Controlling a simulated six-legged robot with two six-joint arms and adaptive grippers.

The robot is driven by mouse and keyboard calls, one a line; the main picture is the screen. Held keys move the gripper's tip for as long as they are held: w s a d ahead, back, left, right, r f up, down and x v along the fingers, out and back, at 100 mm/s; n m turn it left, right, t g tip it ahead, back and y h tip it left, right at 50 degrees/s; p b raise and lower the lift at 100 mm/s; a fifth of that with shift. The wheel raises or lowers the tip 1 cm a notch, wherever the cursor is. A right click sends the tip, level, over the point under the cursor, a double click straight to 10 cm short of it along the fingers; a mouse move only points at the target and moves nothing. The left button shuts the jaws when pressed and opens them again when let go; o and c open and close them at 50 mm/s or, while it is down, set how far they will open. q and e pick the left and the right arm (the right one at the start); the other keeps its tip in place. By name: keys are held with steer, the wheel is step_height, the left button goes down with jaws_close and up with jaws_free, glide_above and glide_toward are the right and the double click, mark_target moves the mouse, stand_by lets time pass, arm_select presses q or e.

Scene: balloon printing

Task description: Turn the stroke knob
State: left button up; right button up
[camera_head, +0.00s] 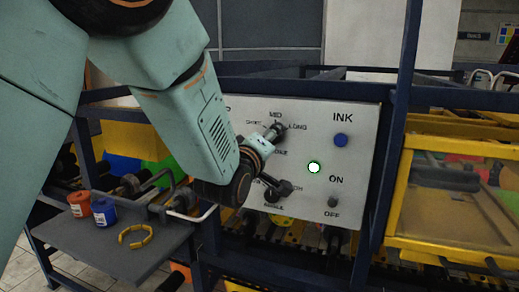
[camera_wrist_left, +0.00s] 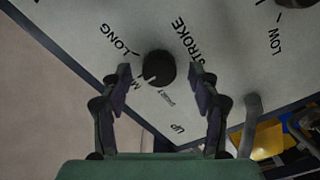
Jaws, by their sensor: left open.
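The stroke knob (camera_wrist_left: 159,65) is a round black knob with a light pointer mark on the pale control panel (camera_wrist_left: 230,45). In the left wrist view it sits between the fingertips of my left gripper (camera_wrist_left: 164,76), with a gap on each side. The fingers are open, and I cannot tell how far the tips are from the panel. The word STROKE is printed beside the knob, with LONG and a partly hidden MID around it. In the head view my left gripper (camera_head: 272,134) reaches the MID and LONG labels and largely hides the knob. My right gripper is not in view.
The panel also carries a blue INK button (camera_head: 340,141), a lit green-white light (camera_head: 314,167) and an ON/OFF switch (camera_head: 333,202). Dark blue frame posts (camera_head: 402,105) stand around it. A grey shelf (camera_head: 110,255) holds red (camera_head: 80,204) and blue (camera_head: 103,211) containers and a yellow ring (camera_head: 135,237).

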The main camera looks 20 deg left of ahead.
arm_select(q)
steer(key=s, duration=1.1)
steer(key=shift+a, duration=0.25)
steer(key=shift+w+r, duration=0.1)
